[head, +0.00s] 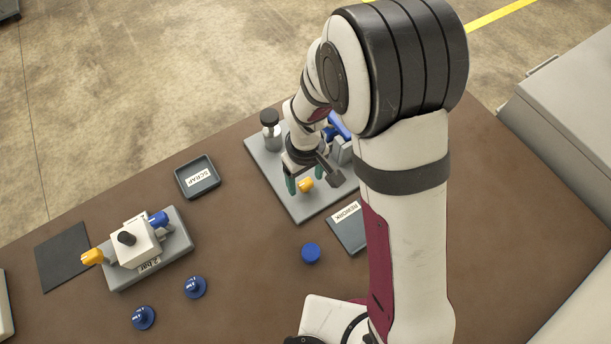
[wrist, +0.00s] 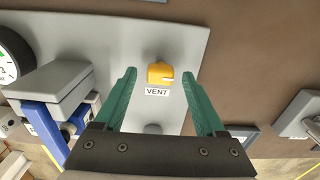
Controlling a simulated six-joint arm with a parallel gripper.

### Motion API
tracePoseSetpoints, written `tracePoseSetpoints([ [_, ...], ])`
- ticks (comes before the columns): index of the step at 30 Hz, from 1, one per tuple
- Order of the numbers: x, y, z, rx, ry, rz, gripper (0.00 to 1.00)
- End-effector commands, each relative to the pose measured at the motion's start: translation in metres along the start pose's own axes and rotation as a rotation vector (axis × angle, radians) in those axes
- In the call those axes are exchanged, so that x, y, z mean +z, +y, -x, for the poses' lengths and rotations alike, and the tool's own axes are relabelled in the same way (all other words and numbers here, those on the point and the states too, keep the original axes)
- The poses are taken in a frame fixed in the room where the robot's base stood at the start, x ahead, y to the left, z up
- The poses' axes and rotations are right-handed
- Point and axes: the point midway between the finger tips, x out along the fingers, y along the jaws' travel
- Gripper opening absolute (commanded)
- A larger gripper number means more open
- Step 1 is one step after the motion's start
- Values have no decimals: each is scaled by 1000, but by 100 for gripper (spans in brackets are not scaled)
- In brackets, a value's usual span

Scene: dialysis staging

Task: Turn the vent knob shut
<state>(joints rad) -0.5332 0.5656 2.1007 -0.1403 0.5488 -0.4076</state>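The vent knob (wrist: 160,73) is yellow with a white mark, on a grey plate (wrist: 196,36) above a label reading VENT (wrist: 157,92). In the head view the yellow knob (head: 306,185) shows beside my fingers. My gripper (wrist: 160,74) is open, with its two green fingers spread to either side of the knob. The fingers appear apart from the knob, with nothing between them but the knob in line. In the head view my gripper (head: 305,183) is low over the plate, partly hidden by my own arm.
Left of the gripper in the wrist view are a blue-handled part (wrist: 45,125) and a gauge (wrist: 12,60). SCRAP (head: 198,178) and REWORK (head: 347,230) trays, a 2 bar fixture (head: 150,262) and blue caps (head: 311,253) lie around.

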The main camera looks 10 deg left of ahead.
Motion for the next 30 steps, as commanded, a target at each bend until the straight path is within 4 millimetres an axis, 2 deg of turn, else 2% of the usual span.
tracePoseSetpoints([
  [5, 0, 0, 2, 0, 0, 0, 72],
  [8, -1, 0, 14, 1, 3, 1, 72],
  [11, -1, 0, 41, 1, 6, -1, 72],
  [18, -1, 0, 117, 2, 6, -1, 72],
  [21, -1, 0, 139, 2, 5, 0, 72],
  [25, 0, 0, 155, 1, 1, 0, 72],
  [30, 0, 0, 158, 0, 0, 0, 72],
])
